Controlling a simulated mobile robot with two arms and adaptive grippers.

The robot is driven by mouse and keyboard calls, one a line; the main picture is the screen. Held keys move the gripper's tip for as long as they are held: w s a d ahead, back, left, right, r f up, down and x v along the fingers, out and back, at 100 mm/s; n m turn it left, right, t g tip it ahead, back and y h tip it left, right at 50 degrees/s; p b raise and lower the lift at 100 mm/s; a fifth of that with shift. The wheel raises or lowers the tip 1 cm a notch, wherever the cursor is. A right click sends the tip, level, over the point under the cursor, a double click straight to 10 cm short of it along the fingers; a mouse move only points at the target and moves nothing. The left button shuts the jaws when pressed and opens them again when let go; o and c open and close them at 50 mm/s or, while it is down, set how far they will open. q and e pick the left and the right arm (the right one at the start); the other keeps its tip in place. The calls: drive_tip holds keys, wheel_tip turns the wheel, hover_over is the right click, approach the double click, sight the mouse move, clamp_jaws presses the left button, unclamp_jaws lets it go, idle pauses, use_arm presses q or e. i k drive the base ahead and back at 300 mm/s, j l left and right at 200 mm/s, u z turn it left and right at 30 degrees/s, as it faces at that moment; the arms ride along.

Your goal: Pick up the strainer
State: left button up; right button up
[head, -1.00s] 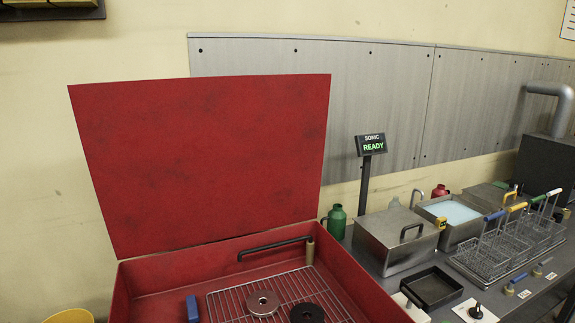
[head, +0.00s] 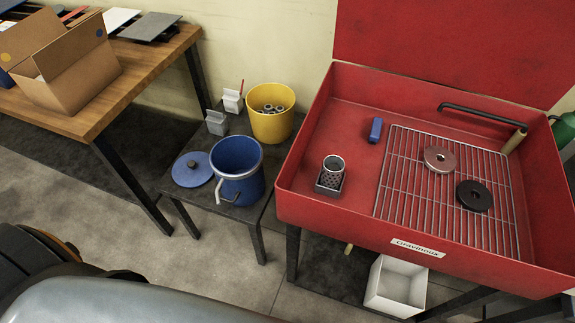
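A small perforated metal cylinder (head: 333,167), which looks like the strainer, stands upright at the left side of the red basin (head: 300,172). It sits in or on a small dark square holder (head: 326,189); its base is partly hidden, so I cannot tell how deep it sits. Neither of my grippers shows in the head view. Only parts of my own body show along the bottom left edge.
A wire grate (head: 405,200) in the basin bears a copper-coloured disc (head: 438,160) and a black disc (head: 474,195). A blue block (head: 376,130) lies beside it. A blue bucket (head: 236,180) and yellow bucket (head: 272,125) stand left. A white bin (head: 397,285) sits below.

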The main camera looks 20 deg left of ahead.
sight(333, 167)
drive_tip(key=u, duration=0.2)
drive_tip(key=z, duration=1.95)
drive_tip(key=u, duration=1.95)
drive_tip(key=k+l, duration=0.1)
drive_tip(key=l, duration=0.5)
drive_tip(key=k+l, duration=0.1)
drive_tip(key=l, duration=0.45)
drive_tip(key=k+l, duration=0.1)
drive_tip(key=l, duration=0.5)
drive_tip(key=k+z, duration=0.05)
